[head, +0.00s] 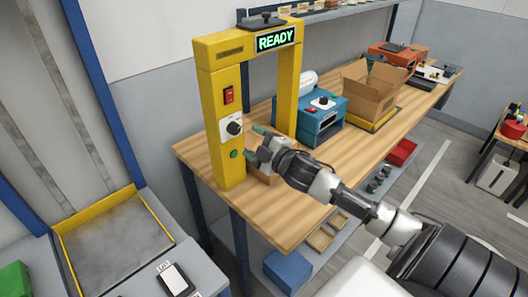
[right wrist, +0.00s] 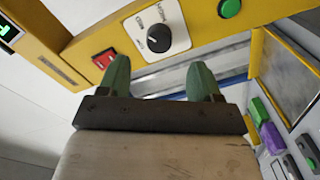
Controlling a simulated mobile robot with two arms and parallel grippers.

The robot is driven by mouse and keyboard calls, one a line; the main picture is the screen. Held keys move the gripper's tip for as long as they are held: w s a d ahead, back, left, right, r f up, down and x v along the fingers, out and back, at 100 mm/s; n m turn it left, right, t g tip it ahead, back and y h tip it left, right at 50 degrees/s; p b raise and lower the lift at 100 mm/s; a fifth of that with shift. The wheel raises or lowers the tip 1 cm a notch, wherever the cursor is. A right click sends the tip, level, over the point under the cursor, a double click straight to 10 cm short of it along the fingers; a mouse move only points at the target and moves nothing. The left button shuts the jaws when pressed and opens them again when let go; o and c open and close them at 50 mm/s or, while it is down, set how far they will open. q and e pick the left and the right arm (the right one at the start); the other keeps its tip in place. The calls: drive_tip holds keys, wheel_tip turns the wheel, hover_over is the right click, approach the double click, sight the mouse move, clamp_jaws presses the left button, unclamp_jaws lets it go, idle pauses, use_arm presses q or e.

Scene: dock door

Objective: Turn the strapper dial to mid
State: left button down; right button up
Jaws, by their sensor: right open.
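The strapper is a yellow arch (head: 222,125) on the wooden table, with a lit READY display (head: 276,39). Its dial (head: 234,128) is a black knob on a white plate on the left post, between a red switch (head: 228,95) and a green button (head: 234,154). My right gripper (head: 254,143) is open just in front of the dial. In the right wrist view, the dial (right wrist: 160,38) lies beyond the green fingertips (right wrist: 160,75), roughly centred between them and apart from them. Its plate's lettering is too small to read surely. My left gripper is out of view.
On the table (head: 290,225) stand a blue machine (head: 318,118) and an open cardboard box (head: 372,90) behind the arch. A brown item partly hidden by my right gripper sits under the arch. A yellow-edged platform (head: 115,245) lies at lower left.

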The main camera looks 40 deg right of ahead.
drive_tip(key=shift+s+d+b, duration=0.1)
drive_tip(key=shift+s+b, duration=0.25)
drive_tip(key=shift+s, duration=1.55)
